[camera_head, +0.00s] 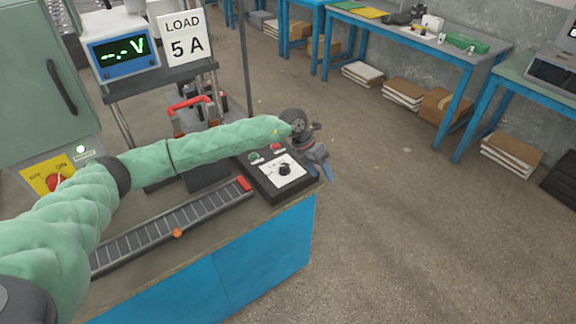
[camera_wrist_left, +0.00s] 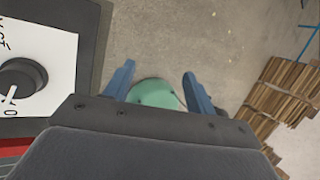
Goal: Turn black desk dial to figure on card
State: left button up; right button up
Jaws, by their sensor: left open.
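The black desk dial (camera_head: 284,170) sits on a white scale plate on a dark control box (camera_head: 268,188) at the right end of the bench. In the left wrist view the dial (camera_wrist_left: 22,78) is at the left edge, with a white pointer line. The card (camera_head: 184,38) reads "LOAD 5 A" and stands at the back of the bench. My left gripper (camera_head: 326,172) is just right of the box, beyond the bench edge. My right gripper is not in view.
The box also bears a green button (camera_head: 254,156) and a red button (camera_head: 275,147). A long dark slider strip (camera_head: 175,225) with a red end lies in front. A meter (camera_head: 124,52) and red-handled gear (camera_head: 190,104) stand behind. Open floor lies right of the bench.

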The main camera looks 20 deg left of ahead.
aim_at(284, 165)
pick_arm(q)
jog(key=w+a+r+y, duration=0.1)
jog(key=a+y, duration=0.1)
jog(key=a, duration=0.2)
jog(key=w+a+y, duration=0.2)
jog(key=a, duration=0.2)
jog(key=w+a+r+y, duration=0.1)
jog(key=w+a, duration=0.1)
jog(key=a, duration=0.3)
jog(key=shift+r+y, duration=0.3)
jog(key=shift+y, duration=0.1)
jog(key=shift+a, duration=0.15)
notch_tip(284, 165, down, 8)
jog(key=p, duration=0.2)
jog(key=shift+r+p, duration=0.15)
jog(key=shift+p, duration=0.2)
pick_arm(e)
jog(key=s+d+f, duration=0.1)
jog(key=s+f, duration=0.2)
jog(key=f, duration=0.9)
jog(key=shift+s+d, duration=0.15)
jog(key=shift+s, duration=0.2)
pick_arm(q)
jog(key=c, duration=1)
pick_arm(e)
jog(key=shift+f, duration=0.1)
